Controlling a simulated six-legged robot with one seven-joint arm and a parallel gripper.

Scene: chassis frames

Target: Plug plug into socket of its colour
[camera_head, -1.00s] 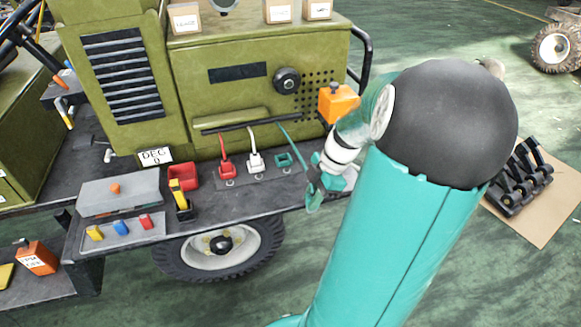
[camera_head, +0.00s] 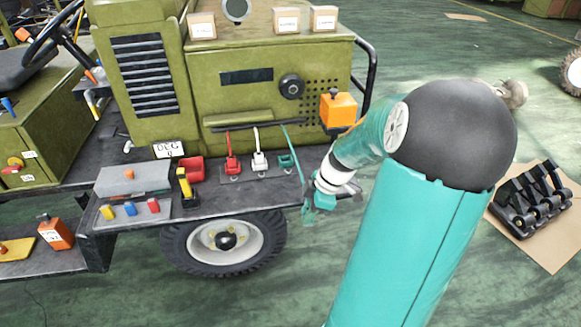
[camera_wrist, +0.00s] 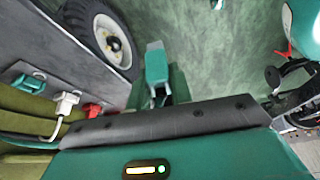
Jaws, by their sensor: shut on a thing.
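The teal socket (camera_head: 287,161) sits at the right end of a row on the vehicle's dark ledge; its top looks empty. Beside it are the white socket (camera_head: 259,162) and the red socket (camera_head: 232,166), each with a plug and cable of its colour. My gripper (camera_head: 318,200) is right of the teal socket, by the ledge's front edge, apart from it. A teal cable (camera_head: 295,146) runs down to my gripper. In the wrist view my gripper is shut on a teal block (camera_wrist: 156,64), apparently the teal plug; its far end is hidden. The teal socket (camera_wrist: 28,83) shows at left there.
A grey case (camera_head: 133,179), red bin (camera_head: 191,169) and several coloured blocks occupy the ledge's left side. A wheel (camera_head: 225,240) is below the ledge.

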